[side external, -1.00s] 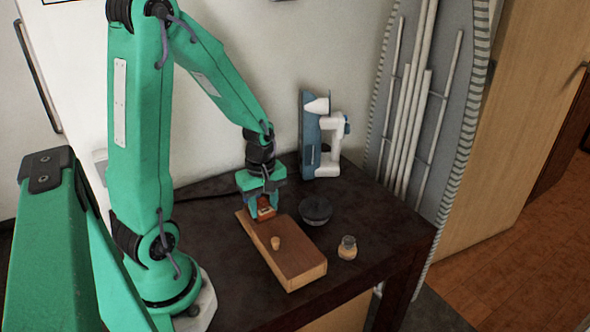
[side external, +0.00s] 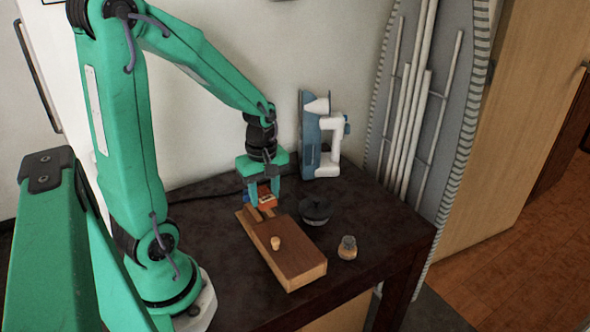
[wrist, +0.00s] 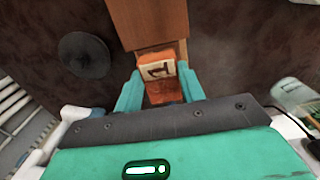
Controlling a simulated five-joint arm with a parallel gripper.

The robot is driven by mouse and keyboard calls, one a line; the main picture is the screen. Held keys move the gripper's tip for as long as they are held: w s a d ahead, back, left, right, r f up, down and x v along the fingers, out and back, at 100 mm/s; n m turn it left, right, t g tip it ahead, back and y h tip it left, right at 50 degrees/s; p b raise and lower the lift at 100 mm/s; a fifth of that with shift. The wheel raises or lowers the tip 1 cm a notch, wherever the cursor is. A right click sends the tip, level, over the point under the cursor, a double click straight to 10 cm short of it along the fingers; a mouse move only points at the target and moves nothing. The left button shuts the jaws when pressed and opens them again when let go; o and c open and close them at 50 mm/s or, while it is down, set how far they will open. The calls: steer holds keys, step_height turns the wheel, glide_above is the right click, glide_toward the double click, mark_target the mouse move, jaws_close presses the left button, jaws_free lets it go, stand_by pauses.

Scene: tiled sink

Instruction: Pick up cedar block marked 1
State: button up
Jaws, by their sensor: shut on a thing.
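The cedar block (side external: 267,199) is small and orange-brown, and it sits between the fingers of my gripper (side external: 264,196) at the far left end of a wooden box (side external: 298,266). In the wrist view my gripper (wrist: 159,82) is shut on the cedar block (wrist: 160,91), with one teal finger on each side. The block's pale face bears a dark mark that looks like a 1. The block is held just above the box's notched end; the gap below it is hard to judge.
A small wooden peg (side external: 275,243) stands on the box. A dark round lidded thing (side external: 314,211) and a small corked jar (side external: 347,248) stand to its right. A blue and white iron (side external: 322,140) stands upright behind. The dark table (side external: 380,225) is clear at the right.

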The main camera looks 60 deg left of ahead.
steer(key=s+d+r, duration=0.1)
steer(key=d+r, duration=0.5)
steer(key=d, duration=0.4)
stand_by(0.7)
